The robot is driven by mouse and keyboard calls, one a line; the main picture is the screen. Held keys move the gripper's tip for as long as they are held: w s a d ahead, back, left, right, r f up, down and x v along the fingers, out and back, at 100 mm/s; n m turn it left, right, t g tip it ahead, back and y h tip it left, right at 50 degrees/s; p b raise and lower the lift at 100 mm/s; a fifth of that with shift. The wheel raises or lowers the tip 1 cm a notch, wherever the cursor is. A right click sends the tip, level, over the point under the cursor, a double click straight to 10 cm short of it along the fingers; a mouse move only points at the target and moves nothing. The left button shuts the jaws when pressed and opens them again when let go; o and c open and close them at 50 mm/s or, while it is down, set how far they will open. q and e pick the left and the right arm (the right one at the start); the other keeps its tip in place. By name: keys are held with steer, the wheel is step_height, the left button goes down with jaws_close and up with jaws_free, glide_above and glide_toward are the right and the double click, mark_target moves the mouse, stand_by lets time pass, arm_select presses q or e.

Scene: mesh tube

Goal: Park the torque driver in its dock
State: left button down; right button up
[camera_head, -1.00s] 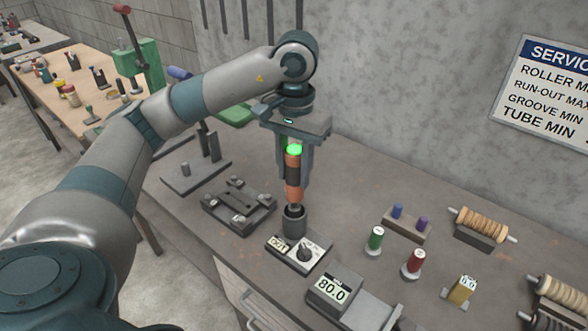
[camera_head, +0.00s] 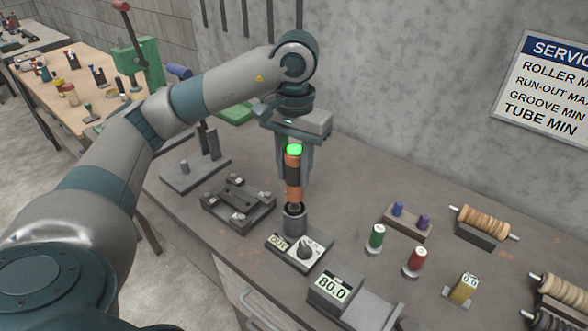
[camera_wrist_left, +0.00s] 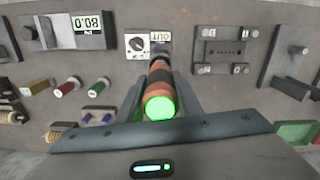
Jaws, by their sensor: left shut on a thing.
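The torque driver (camera_head: 293,175) is an orange and black cylinder with a glowing green top. It stands nearly upright in the head view, with its lower end at the mouth of the dark grey cup-shaped dock (camera_head: 294,222). How far it reaches into the cup I cannot tell. My left gripper (camera_head: 294,168) points down and is shut on the driver, above the dock. In the left wrist view the driver (camera_wrist_left: 159,92) lies between the two fingers, green end toward the camera. My right gripper is not in view.
A dial box (camera_head: 300,250) marked OUT is just in front of the dock, with an 80.0 display (camera_head: 333,287) nearby. A grey fixture (camera_head: 238,204) stands left. The wall is behind.

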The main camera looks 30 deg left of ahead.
arm_select(q)
steer(key=shift+f+b, duration=0.3)
steer(key=shift+b, duration=0.05)
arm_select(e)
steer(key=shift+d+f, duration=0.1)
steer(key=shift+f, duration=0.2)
arm_select(q)
steer(key=shift+f, duration=0.1)
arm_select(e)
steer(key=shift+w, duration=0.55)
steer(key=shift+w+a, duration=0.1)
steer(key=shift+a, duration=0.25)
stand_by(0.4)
arm_select(q)
steer(key=shift+f+b, duration=0.75)
steer(key=shift+b, duration=0.1)
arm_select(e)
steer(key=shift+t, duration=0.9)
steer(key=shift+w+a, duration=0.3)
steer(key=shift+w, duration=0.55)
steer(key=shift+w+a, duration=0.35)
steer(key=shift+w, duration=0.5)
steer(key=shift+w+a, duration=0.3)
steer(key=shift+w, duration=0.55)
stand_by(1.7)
